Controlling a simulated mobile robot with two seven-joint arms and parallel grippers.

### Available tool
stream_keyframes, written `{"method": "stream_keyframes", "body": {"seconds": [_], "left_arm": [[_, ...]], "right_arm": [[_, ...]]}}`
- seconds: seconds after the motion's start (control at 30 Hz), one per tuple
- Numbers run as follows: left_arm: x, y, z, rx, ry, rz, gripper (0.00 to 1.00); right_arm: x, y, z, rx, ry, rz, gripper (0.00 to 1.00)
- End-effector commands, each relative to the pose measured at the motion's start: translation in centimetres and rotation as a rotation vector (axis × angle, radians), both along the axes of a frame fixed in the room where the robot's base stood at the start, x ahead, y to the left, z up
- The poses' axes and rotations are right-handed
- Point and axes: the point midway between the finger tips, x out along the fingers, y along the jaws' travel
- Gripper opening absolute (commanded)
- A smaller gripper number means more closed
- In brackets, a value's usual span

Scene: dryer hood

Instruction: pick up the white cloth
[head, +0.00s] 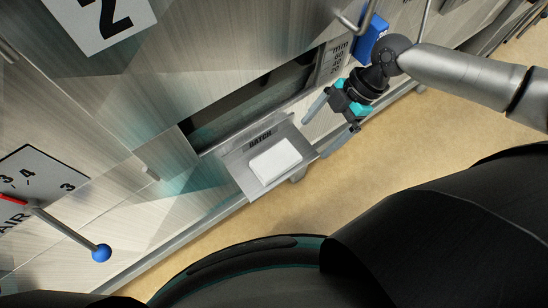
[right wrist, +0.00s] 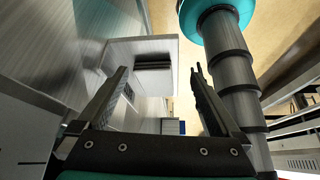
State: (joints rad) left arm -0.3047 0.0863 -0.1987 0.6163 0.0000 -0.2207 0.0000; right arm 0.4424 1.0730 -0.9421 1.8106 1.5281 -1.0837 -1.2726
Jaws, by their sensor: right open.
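The gripper is open and apart from the cloth. My left gripper is not in view.
A dark opening (head: 225,112) lies behind the flap in the metal panel. A blue box (head: 371,38) is on the panel near my right wrist. A lever with a blue knob (head: 101,253) sticks out at lower left. Tan floor (head: 465,125) is clear on the right.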

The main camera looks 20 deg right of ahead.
Motion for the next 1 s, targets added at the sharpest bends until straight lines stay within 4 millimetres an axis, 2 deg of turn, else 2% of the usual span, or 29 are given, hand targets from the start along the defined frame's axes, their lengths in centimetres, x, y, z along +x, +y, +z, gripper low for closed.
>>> {"method": "stream_keyframes", "body": {"seconds": [0.1,0.3,0.47,0.8,1.0], "left_arm": [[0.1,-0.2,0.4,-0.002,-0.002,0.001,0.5],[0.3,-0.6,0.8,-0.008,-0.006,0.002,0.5],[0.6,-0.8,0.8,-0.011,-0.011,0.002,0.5],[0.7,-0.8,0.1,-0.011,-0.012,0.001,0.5],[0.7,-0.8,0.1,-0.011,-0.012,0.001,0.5]], "right_arm": [[-0.4,2.9,0.2,0.004,-0.002,0.004,1.0],[-0.8,6.0,0.1,0.001,-0.002,0.0,1.0],[-1.0,6.9,-0.1,-0.001,-0.001,-0.003,1.0],[-1.4,9.0,-4.0,0.0,0.001,-0.004,1.0],[-1.4,9.3,-4.4,-0.002,-0.001,-0.004,1.0]]}}
